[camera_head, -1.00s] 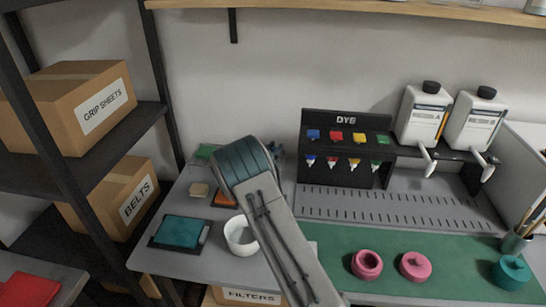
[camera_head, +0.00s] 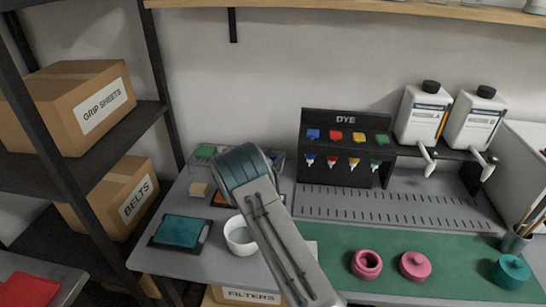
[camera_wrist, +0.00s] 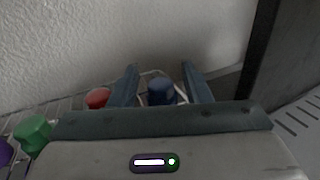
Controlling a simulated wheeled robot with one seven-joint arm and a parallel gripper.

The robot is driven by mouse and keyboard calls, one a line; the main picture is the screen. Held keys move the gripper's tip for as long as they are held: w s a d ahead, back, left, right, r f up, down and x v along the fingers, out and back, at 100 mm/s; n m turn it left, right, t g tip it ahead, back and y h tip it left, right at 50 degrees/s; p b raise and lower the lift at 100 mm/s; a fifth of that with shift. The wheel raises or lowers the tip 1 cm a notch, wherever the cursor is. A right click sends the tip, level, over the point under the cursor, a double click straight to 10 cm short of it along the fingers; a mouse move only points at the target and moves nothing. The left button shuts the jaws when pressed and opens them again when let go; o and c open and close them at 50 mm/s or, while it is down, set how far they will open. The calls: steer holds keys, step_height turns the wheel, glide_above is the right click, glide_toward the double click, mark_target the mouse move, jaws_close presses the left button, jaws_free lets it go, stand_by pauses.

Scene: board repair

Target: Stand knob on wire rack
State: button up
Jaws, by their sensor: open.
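In the wrist view my gripper (camera_wrist: 160,72) is open, with one dark blue-grey finger on each side of a dark blue knob (camera_wrist: 161,91). The blue knob appears upright on the wire rack (camera_wrist: 62,107); its lower part is hidden by my gripper's body. I cannot tell whether the fingers touch it. A red knob (camera_wrist: 97,97), a green knob (camera_wrist: 33,132) and a partly cut-off purple knob (camera_wrist: 5,153) are to the left. In the head view the rack's right end (camera_head: 278,158) shows beside my arm, which hides my gripper and the blue knob.
A white wall is close behind the rack, and a dark panel (camera_wrist: 258,60) stands to its right. The black dye stand (camera_head: 345,175) is to the right on the bench. A white cup (camera_head: 240,240) and a teal pad (camera_head: 180,231) are in front. Pink round parts (camera_head: 366,265) lie on the green mat (camera_head: 330,240).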

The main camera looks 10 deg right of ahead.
steer(key=b+v, duration=0.1)
steer(key=v, duration=0.6)
steer(key=shift+s+a+r, duration=0.1)
steer(key=shift+s+a, duration=0.05)
